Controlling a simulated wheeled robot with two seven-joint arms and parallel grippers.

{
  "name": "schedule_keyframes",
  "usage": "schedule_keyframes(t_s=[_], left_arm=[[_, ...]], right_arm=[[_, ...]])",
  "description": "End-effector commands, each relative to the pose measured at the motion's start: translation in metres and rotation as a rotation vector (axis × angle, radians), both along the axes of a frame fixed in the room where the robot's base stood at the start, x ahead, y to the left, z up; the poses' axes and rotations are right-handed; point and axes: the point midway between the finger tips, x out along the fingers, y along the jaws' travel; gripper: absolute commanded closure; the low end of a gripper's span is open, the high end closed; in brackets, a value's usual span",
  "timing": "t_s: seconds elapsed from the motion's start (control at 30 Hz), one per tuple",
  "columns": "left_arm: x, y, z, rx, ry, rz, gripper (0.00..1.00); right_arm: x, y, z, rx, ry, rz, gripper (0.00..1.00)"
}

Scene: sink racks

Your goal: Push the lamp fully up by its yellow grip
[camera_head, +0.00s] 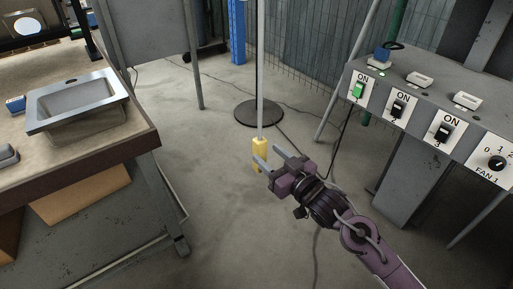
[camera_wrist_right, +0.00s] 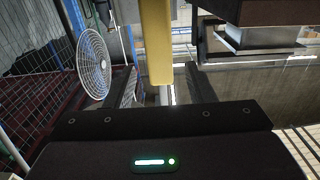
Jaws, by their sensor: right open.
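The yellow grip (camera_head: 260,147) is at the lower end of a thin grey rod (camera_head: 260,70) that comes down from above the head view. The lamp itself is not identifiable in either view. My right gripper (camera_head: 264,154) is open, its fingertips at the lower part of the grip. In the right wrist view, the yellow grip (camera_wrist_right: 155,45) hangs upright between the two spread fingers (camera_wrist_right: 160,82), with a gap visible on each side. I cannot tell whether a finger touches it. My left gripper is not in view.
A grey panel (camera_head: 430,131) with switches stands at the right. A workbench (camera_head: 125,138) with a metal sink (camera_head: 77,101) is at the left. A round dark base (camera_head: 245,114) stands on the floor behind the grip. The wrist view shows a fan (camera_wrist_right: 93,64).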

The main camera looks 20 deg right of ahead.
Motion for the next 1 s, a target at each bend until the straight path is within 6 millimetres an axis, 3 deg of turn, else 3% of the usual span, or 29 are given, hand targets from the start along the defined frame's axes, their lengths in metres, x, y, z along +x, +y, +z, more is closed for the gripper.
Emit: schedule_keyframes(t_s=[0.4, 0.8, 1.0], left_arm=[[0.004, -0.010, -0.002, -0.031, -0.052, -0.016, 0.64], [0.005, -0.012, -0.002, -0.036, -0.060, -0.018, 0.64], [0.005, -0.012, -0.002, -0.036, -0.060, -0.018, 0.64]], right_arm=[[0.054, 0.019, 0.000, 0.000, -0.001, -0.001, 0.51], [0.062, 0.023, 0.000, -0.002, 0.002, 0.000, 0.51], [0.062, 0.023, 0.000, -0.002, 0.002, -0.001, 0.74]])
